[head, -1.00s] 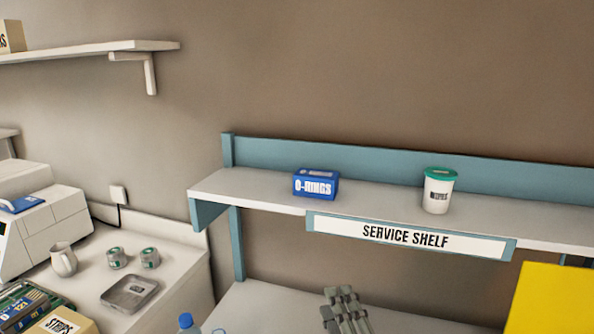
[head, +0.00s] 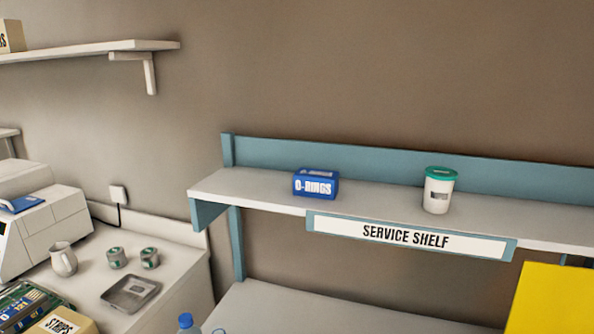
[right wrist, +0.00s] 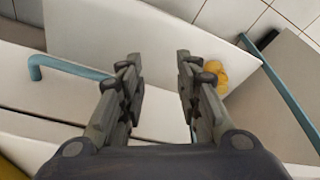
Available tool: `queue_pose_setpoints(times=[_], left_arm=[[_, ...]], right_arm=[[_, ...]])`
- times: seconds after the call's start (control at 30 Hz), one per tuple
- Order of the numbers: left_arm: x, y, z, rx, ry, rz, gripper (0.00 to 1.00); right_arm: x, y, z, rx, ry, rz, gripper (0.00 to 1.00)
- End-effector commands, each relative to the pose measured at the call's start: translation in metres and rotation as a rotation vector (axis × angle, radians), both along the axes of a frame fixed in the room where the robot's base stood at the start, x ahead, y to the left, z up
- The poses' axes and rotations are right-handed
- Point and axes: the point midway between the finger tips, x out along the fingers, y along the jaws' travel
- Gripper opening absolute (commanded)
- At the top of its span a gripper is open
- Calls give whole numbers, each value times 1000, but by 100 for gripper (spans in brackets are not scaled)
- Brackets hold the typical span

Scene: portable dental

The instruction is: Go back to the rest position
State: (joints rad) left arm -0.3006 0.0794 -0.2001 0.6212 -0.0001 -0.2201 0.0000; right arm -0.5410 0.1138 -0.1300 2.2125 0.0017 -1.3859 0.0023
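My right gripper (right wrist: 160,100) shows in the right wrist view with its two fingers apart and nothing between them. No gripper shows in the head view now, and my left gripper is in neither view. In the head view, the service shelf (head: 250,195) holds a blue O-rings box (head: 316,184) and a white tub with a green lid (head: 438,192). Both stand upright and apart from each other.
Left in the head view, a counter holds a white machine (head: 45,230), a mug (head: 63,259), two small tins (head: 117,257), a metal tray (head: 130,292) and a strips box (head: 62,322). A bottle (head: 187,322) stands below the shelf. The right wrist view shows a teal handle (right wrist: 70,67).

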Motion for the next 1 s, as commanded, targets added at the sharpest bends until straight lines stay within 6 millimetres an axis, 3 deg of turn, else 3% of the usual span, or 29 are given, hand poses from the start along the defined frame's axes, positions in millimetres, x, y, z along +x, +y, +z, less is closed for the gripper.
queue_pose_setpoints(times=[0.27, 0.47, 0.7, 1.0], left_arm=[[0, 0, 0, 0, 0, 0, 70], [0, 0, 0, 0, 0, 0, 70], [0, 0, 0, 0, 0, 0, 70], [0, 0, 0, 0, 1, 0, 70]], right_arm=[[-5, 1, -98, -4, 44, 9, 32], [-27, -2, -175, -8, 76, 16, 32], [-73, -8, -254, -13, 115, 25, 32], [-151, -22, -323, -20, 162, 36, 32]])
